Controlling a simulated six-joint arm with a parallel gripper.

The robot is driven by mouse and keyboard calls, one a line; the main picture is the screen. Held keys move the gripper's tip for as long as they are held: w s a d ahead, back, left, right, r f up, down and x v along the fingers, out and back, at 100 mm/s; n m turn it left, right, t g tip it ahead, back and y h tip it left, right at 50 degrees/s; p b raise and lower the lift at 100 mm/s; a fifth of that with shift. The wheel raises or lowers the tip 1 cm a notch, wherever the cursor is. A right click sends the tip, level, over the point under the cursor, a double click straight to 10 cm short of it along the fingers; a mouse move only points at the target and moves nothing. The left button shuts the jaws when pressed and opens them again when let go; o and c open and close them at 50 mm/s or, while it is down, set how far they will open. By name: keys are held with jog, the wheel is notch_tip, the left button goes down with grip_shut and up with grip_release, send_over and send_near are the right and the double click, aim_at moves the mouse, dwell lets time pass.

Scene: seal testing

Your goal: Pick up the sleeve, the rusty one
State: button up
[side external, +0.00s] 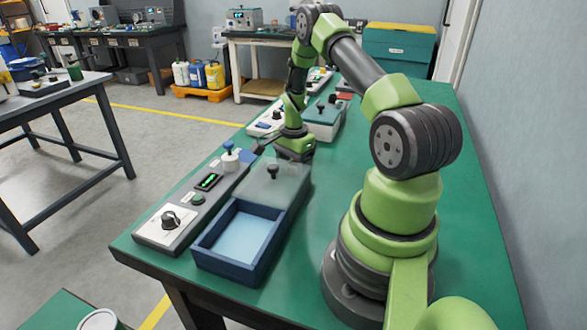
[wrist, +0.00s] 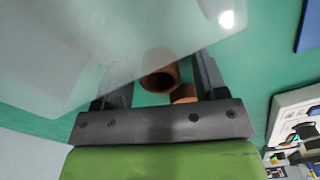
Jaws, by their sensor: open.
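In the wrist view, a rusty brown sleeve (wrist: 172,74) shows its round open end between the two fingers. A second brown piece (wrist: 184,93) shows just right of it, partly hidden by my gripper's base; I cannot tell whether it is part of the same sleeve. My gripper (wrist: 160,82) is open, with a dark finger on each side of the brown parts and no visible contact. In the side view my gripper (side external: 264,146) is low over the bench, behind a translucent cover (side external: 262,190). I cannot make out the sleeve there.
The translucent cover has a dark knob (side external: 272,170) and fills the upper left of the wrist view, close to my fingers. A blue tray (side external: 202,254) stands in front of it. A control panel (side external: 150,236) runs along the left edge. The green bench (side external: 320,200) is clear to the right.

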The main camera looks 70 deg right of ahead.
jog(key=c, duration=1)
jog(key=shift+r, duration=0.1)
jog(key=shift+c, duration=0.2)
